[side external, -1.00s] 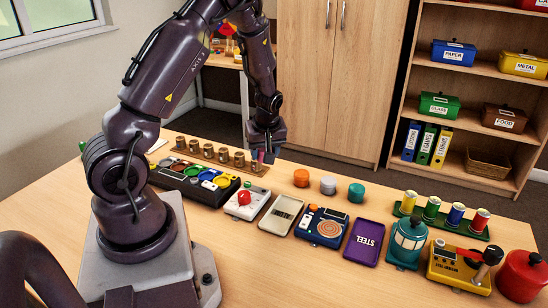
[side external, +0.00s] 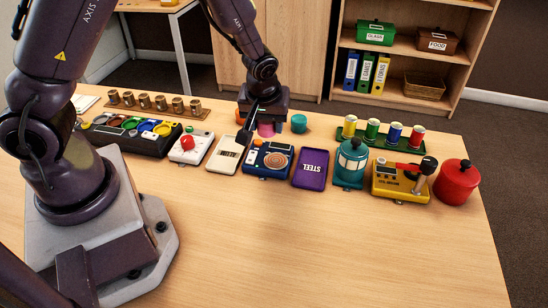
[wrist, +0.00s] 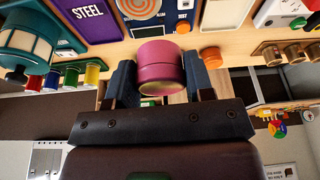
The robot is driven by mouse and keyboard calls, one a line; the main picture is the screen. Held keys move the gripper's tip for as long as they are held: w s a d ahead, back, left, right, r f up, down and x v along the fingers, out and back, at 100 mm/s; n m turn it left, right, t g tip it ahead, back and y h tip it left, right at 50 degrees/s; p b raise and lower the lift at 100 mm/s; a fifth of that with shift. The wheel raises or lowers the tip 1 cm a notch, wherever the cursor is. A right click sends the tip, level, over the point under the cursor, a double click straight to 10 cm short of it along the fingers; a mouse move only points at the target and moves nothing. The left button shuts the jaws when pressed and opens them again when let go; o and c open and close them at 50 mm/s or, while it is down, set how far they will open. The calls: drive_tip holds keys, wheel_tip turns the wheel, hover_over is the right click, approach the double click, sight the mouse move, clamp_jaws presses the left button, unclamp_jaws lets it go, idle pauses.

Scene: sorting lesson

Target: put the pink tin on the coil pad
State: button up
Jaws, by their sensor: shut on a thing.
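My gripper (side external: 265,124) is shut on the pink tin (side external: 266,130), which sits upright-looking between the two fingers. In the wrist view the pink tin (wrist: 159,60) fills the space between the fingertips (wrist: 160,78). The coil pad (side external: 267,159) is a blue box with a round copper coil on top. In the side view it stands just in front of the held tin, nearer the camera. In the wrist view the coil pad (wrist: 147,8) is partly cut off at the top edge. The tin's exact height above the table cannot be told.
An orange tin (side external: 240,117) and a teal tin (side external: 299,123) stand close to the gripper. A teal lantern (side external: 351,163) stands farther right. The front table is clear.

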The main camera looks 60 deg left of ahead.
sight(277, 158)
drive_tip(key=shift+w+d+f+m, duration=0.45)
drive_tip(key=shift+w+d+m, duration=0.05)
drive_tip(key=shift+w+d, duration=0.3)
wheel_tip(277, 158, down, 3)
drive_tip(key=shift+s+r, duration=0.1)
drive_tip(key=shift+r, duration=0.05)
drive_tip(key=shift+f, duration=2.1)
drive_tip(key=shift+f, duration=0.15)
drive_tip(key=o, duration=0.9)
drive_tip(key=shift+o, duration=0.2)
